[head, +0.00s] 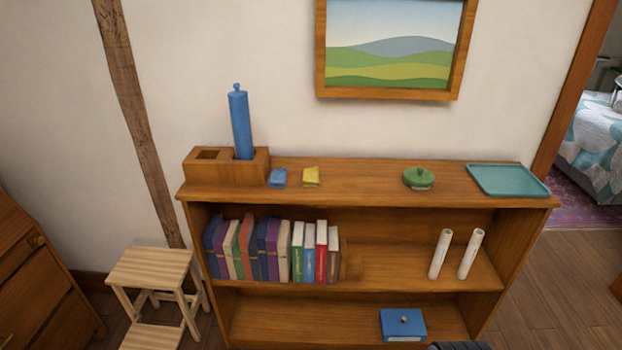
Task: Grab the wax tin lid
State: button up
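A round green lid with a small knob on top (418,179) sits on the top board of the wooden bookshelf (360,180), right of the middle. It looks like the wax tin lid. I cannot tell whether a shallow tin is beneath it. My gripper's fingers do not show in the head view, and nothing is touching the green lid.
A teal tray (508,181) lies right of the lid. A yellow item (311,177), a blue item (278,178) and a wooden block holding a blue cylinder (240,125) stand left. Books, two white rolls and a blue box (403,325) occupy lower shelves. The board around the lid is clear.

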aim_at(419, 177)
jog(key=i+l, duration=0.55)
jog(key=l, duration=0.3)
jog(key=i+l, duration=0.55)
jog(key=l, duration=0.25)
jog(key=u, duration=0.05)
